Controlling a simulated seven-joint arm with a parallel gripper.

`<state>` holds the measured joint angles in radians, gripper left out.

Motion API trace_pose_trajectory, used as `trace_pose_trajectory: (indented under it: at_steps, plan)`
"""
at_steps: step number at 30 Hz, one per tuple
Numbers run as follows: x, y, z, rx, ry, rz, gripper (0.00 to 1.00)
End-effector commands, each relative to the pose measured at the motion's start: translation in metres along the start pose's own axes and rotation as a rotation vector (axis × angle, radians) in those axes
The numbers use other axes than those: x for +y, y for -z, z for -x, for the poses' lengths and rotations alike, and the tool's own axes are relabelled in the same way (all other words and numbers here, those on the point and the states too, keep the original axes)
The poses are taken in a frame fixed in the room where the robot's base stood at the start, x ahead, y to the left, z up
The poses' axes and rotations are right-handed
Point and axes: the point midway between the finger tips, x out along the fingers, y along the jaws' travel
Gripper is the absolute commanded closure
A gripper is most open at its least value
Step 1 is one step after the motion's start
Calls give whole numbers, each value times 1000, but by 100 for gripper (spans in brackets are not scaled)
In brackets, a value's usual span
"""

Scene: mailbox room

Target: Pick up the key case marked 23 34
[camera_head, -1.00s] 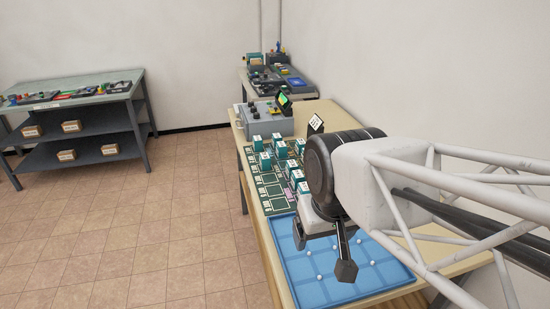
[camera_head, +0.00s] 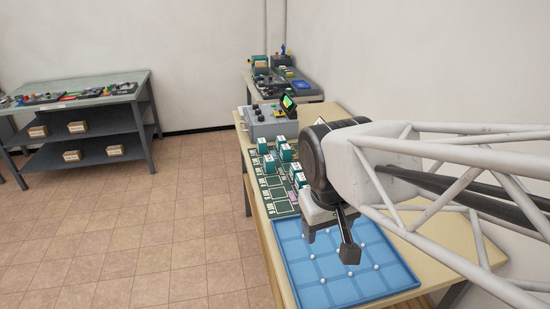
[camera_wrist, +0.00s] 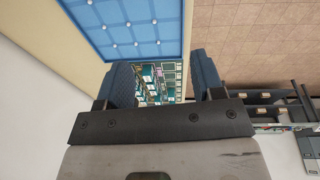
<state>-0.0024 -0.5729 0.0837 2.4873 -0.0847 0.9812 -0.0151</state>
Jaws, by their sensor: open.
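Several small teal cases with white labels stand on a dark green board (camera_head: 268,190) on the near table; one case (camera_head: 285,153) shows near the board's far end. Their numbers are too small to read, so I cannot tell which is marked 23 34. My gripper (camera_head: 330,238) is open and empty above the far part of the blue tray, near the board's near end. In the wrist view my gripper's two fingers (camera_wrist: 165,85) stand apart, with the green board (camera_wrist: 168,72) and cases visible between them. My arm hides part of the board.
A blue gridded tray (camera_head: 300,278) with small white balls lies at the table's near end. A grey control box (camera_head: 268,124) with a small screen stands beyond the board. A bench with boxes (camera_head: 80,90) stands at left.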

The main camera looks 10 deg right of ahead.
Motion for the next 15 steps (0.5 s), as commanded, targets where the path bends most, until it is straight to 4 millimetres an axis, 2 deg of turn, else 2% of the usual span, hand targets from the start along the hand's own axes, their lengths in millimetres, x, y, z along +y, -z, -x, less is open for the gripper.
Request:
trace_pose_trajectory:
  at_steps: [15]
  plan:
    - [28, 81, -21, -237, -184, 279, 38]
